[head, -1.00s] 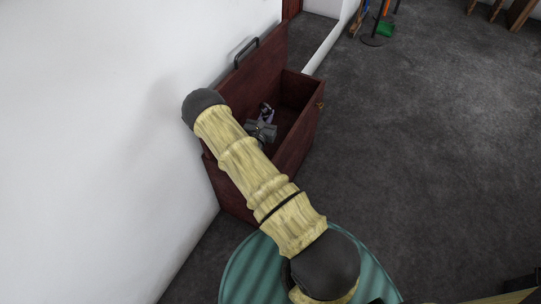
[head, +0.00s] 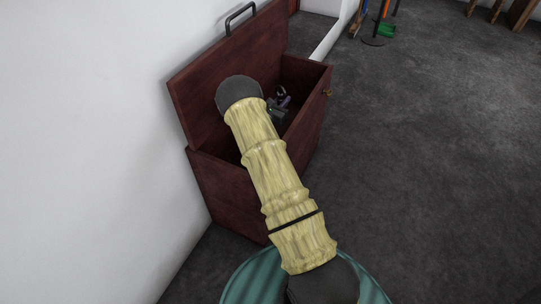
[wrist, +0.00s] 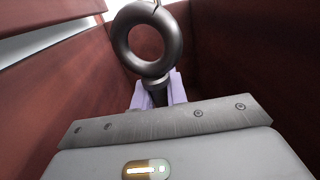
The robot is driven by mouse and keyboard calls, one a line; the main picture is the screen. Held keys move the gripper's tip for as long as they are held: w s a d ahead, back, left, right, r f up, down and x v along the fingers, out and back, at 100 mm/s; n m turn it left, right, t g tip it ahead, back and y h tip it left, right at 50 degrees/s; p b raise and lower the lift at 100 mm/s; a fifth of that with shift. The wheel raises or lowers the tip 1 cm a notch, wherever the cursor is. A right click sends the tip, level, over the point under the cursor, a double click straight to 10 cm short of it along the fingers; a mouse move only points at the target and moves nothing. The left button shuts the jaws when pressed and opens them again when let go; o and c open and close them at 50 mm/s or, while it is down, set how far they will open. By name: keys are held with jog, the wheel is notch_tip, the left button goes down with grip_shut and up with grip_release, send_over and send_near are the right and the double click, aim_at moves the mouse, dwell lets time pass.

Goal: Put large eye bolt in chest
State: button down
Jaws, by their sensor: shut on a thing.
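The large eye bolt (wrist: 172,65) is a dark grey metal ring on a short shank. In the wrist view my gripper (wrist: 158,92), with pale purple fingers, is shut on its shank, with the ring beyond the fingertips. The chest (head: 222,192) is dark red wood, with its lid (head: 215,62) open against the white wall. In the head view my gripper (head: 283,101) and the eye bolt (head: 281,90) show small over the chest's opening. Red-brown chest walls surround them in the wrist view. My arm hides part of the chest's inside, and the bolt's lower end is hidden by the gripper.
The white wall (head: 85,130) runs close along the chest's left side. The grey floor (head: 430,150) to the right is clear. A broom and a green dustpan (head: 387,30) stand at the back, and wooden legs (head: 496,9) show at the top right.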

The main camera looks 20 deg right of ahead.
jog(key=shift+w+d+f+b, duration=0.65)
jog(key=shift+d+f+b, duration=0.05)
jog(key=shift+d+b, duration=0.25)
notch_tip(320, 180, down, 6)
jog(key=b, duration=0.4)
jog(key=shift+f, duration=0.15)
jog(key=shift+f+b, duration=1.25)
jog(key=shift+f, duration=0.65)
jog(key=shift+f, duration=0.1)
jog(key=c, duration=1.4)
grip_release()
